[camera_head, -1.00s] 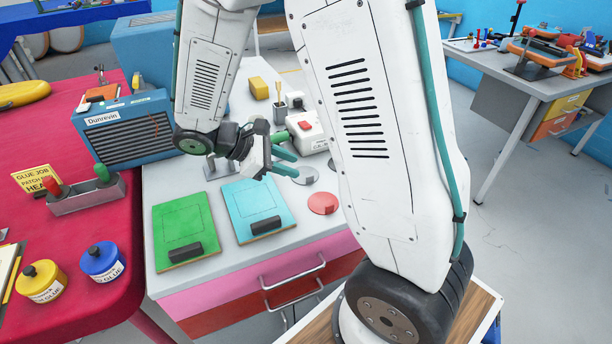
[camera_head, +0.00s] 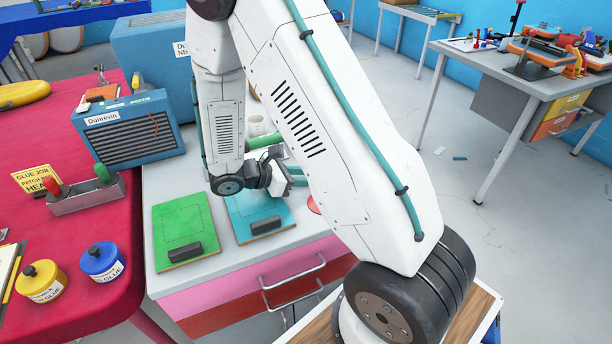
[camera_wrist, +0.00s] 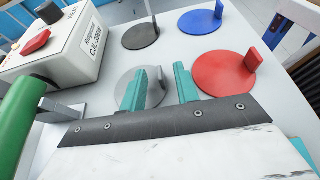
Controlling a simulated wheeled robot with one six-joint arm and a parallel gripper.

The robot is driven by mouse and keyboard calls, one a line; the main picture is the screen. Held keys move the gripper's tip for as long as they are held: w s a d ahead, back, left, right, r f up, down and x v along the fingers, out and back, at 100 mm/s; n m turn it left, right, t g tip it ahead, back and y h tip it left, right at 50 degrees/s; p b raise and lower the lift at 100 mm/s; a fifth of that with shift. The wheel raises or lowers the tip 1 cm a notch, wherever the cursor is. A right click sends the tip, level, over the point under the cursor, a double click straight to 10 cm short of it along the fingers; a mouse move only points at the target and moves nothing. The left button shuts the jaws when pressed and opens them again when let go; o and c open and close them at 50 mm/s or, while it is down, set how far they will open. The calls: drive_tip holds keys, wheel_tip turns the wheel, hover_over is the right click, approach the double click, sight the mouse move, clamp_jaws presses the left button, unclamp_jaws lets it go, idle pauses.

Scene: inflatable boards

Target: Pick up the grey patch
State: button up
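The grey patch (camera_wrist: 153,96) is a flat round disc with an upright tab, lying on the white tabletop in the wrist view. My gripper (camera_wrist: 160,86) is open, with two teal fingers over the patch's right side. The left finger covers part of the disc, and the tab appears between the fingers, nearer the left one. I cannot tell whether they touch. In the head view my gripper (camera_head: 298,177) is low over the table, and my arm hides the grey patch.
A red patch (camera_wrist: 218,75) lies close right of the fingers. A black patch (camera_wrist: 140,37) and a blue patch (camera_wrist: 198,24) lie beyond. A white box with a red button (camera_wrist: 50,45) stands at left. Green (camera_head: 178,220) and cyan (camera_head: 245,212) boards lie near the table's front.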

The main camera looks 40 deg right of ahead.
drive_tip(key=shift+s+d+f, duration=0.1)
drive_tip(key=shift+d+f, duration=0.05)
drive_tip(key=shift+d, duration=0.2)
clamp_jaws()
